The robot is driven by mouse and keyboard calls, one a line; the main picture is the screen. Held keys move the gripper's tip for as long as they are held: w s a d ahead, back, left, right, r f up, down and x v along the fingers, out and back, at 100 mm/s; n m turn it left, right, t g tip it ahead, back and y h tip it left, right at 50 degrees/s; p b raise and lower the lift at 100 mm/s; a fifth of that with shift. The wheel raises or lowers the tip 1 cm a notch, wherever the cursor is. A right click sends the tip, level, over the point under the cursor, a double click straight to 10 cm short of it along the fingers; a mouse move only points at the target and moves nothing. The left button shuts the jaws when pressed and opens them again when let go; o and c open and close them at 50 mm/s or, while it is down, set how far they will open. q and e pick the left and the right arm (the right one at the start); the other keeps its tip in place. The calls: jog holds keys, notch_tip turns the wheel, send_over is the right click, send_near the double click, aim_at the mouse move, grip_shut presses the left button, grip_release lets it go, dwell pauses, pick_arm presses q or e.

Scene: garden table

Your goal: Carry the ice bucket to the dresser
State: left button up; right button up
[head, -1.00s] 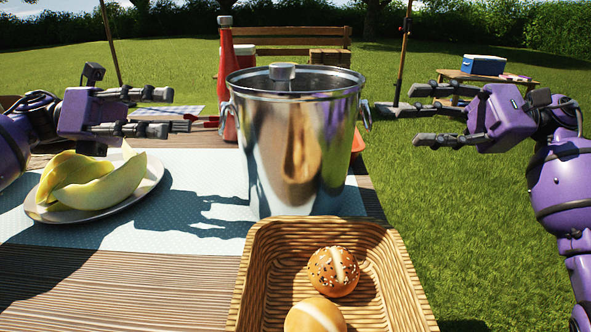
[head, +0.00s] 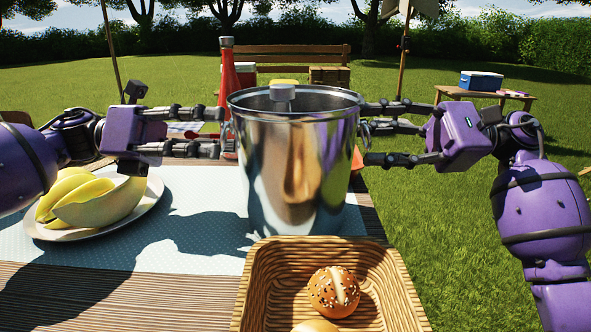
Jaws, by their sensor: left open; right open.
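The ice bucket (head: 295,175) is a shiny metal pail standing upright on the garden table, with a ring handle on each side and a utensil handle showing over its rim. My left gripper (head: 218,133) is open at its left side, fingers above and below the left ring handle. My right gripper (head: 366,132) is open at its right side, fingers above and below the right ring handle. Whether the fingertips touch the bucket I cannot tell. A small wooden table (head: 487,94) stands far off on the lawn; I cannot tell whether it is the dresser.
A wicker basket (head: 256,290) with bread rolls (head: 333,291) stands directly in front of the bucket. A plate (head: 147,204) of bananas (head: 95,203) is at the left. A red bottle (head: 228,75) stands behind the bucket. A blue cooler (head: 481,81) sits on the far table. Open grass lies right.

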pick_arm(q)
jog(key=shift+d, duration=0.1)
pick_arm(e)
jog(key=shift+a, duration=0.15)
pick_arm(q)
jog(key=shift+c, duration=0.5)
pick_arm(e)
jog(key=shift+c, duration=0.5)
pick_arm(q)
grip_shut()
pick_arm(e)
grip_shut()
pick_arm(q)
jog(key=shift+f, duration=0.1)
pick_arm(e)
jog(key=shift+f, duration=0.1)
jog(key=shift+s, duration=0.1)
